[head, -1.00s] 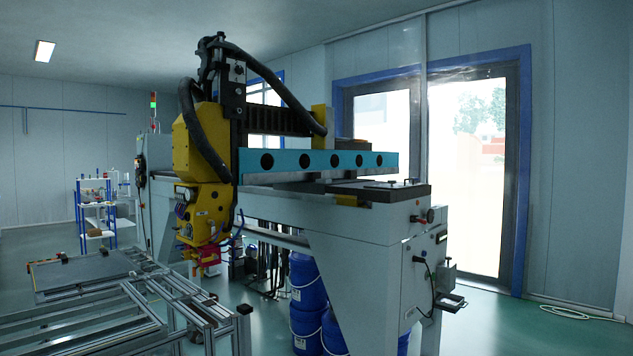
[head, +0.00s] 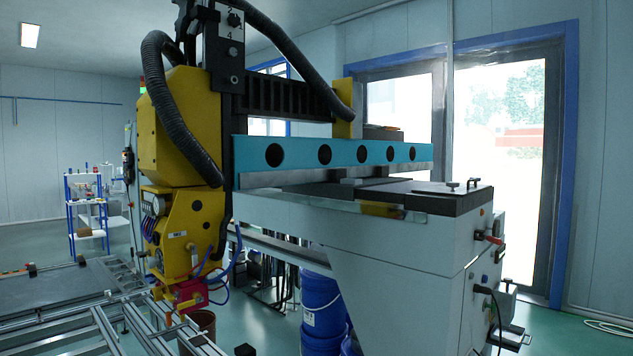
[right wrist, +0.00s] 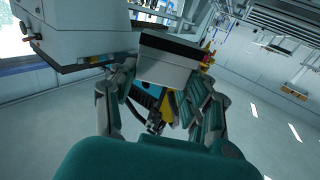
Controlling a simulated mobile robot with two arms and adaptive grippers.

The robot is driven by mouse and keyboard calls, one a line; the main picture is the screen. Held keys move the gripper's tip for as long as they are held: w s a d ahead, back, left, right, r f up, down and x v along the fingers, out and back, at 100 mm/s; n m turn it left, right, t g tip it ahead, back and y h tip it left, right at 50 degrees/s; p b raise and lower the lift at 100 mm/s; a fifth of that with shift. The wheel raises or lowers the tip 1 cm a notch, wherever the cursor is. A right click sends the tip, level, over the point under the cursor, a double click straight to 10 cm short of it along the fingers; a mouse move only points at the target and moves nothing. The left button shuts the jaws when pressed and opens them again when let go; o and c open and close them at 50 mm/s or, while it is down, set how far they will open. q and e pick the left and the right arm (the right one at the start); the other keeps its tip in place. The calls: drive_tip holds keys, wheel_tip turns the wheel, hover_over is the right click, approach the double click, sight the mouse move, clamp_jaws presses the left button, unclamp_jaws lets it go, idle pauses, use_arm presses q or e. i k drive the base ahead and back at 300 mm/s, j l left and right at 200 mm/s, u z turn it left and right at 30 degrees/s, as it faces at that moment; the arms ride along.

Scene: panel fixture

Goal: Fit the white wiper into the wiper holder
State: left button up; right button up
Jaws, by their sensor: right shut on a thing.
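In the right wrist view my right gripper (right wrist: 160,85) is shut on a pale, block-like piece with a black edge, which looks like the white wiper (right wrist: 163,70). The wiper sits between the two fingertips, its black edge towards the top of the picture. Neither gripper shows in the head view, and my left gripper is in neither view. I cannot make out the wiper holder in either view.
A large grey machine (head: 380,235) with a blue-green beam (head: 300,153) and a yellow head (head: 180,125) stands ahead. Blue buckets (head: 322,300) stand beneath it. An aluminium frame (head: 110,325) is at lower left. Open floor (head: 560,335) shows at lower right.

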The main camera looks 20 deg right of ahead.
sight(351, 184)
drive_tip(key=i+l, duration=0.1)
drive_tip(key=i, duration=0.35)
drive_tip(key=i+l+u, duration=0.15)
drive_tip(key=i, duration=0.7)
drive_tip(key=i+l+u, duration=0.15)
drive_tip(key=i, duration=0.3)
